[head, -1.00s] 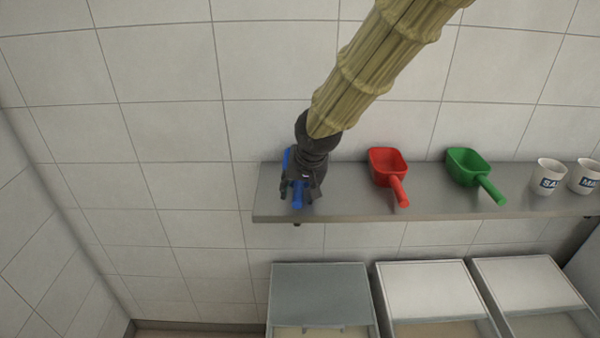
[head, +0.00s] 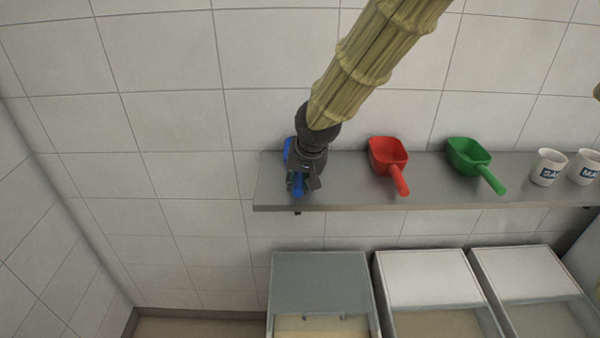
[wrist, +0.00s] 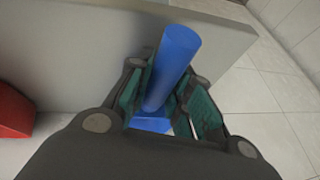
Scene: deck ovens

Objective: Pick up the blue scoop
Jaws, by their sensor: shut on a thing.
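The blue scoop (head: 288,150) is at the left end of the grey wall shelf (head: 350,186), mostly hidden behind my gripper in the head view. My gripper (head: 300,190) is over the scoop's handle. In the wrist view, the blue handle (wrist: 172,68) stands between the two teal-padded fingers of my gripper (wrist: 165,100), which are shut on it. The scoop's bowl is largely out of sight there. I cannot tell whether the scoop still touches the shelf.
A red scoop (head: 386,155) and a green scoop (head: 468,156) lie to the right on the shelf. White labelled mugs (head: 548,166) stand at its right end. Several bins (head: 320,280) with lids stand below. The tiled wall is close behind.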

